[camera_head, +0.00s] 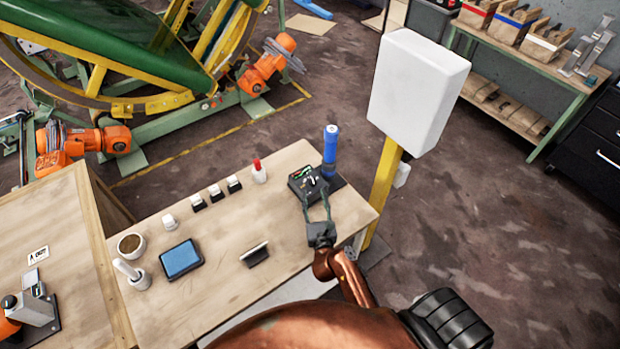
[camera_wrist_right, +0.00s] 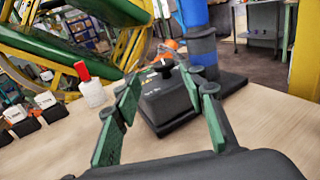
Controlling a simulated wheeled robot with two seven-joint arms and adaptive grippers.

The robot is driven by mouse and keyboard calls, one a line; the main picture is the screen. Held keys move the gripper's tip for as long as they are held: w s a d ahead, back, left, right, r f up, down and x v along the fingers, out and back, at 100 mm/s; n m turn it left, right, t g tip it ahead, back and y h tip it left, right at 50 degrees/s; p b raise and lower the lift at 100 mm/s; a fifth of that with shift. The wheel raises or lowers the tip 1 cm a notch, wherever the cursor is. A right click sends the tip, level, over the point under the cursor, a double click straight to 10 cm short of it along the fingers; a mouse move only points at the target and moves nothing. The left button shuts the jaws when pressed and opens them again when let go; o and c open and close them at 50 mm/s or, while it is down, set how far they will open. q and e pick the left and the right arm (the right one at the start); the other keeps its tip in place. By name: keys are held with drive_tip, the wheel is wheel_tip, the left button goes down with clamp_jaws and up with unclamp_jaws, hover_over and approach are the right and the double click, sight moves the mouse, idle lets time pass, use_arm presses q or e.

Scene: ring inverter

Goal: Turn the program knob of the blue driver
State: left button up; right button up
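The blue driver (camera_head: 330,145) stands upright at the right end of the wooden table, and its lower part shows in the right wrist view (camera_wrist_right: 202,48). A dark control box (camera_wrist_right: 170,100) sits in front of it on a black base, with a small black knob (camera_wrist_right: 163,68) on top. The box also shows in the head view (camera_head: 303,184). My right gripper (camera_head: 317,199) is open. Its green-padded fingers (camera_wrist_right: 164,88) are spread on the near side of the box, with the knob in line between them. I see no contact with the knob. My left gripper is not in view.
A red-capped white bottle (camera_head: 259,172) and several small black-and-white items (camera_head: 216,193) stand left of the box. A blue pad (camera_head: 181,259) and a small dark stand (camera_head: 255,255) lie nearer. A yellow post (camera_head: 384,185) with a white box (camera_head: 418,90) rises beyond the table's right edge.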

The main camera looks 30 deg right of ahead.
sight(313, 184)
drive_tip(key=x, duration=0.7)
drive_tip(key=shift+d, duration=0.3)
drive_tip(key=shift+r, duration=0.1)
drive_tip(key=shift+c, duration=0.5)
clamp_jaws()
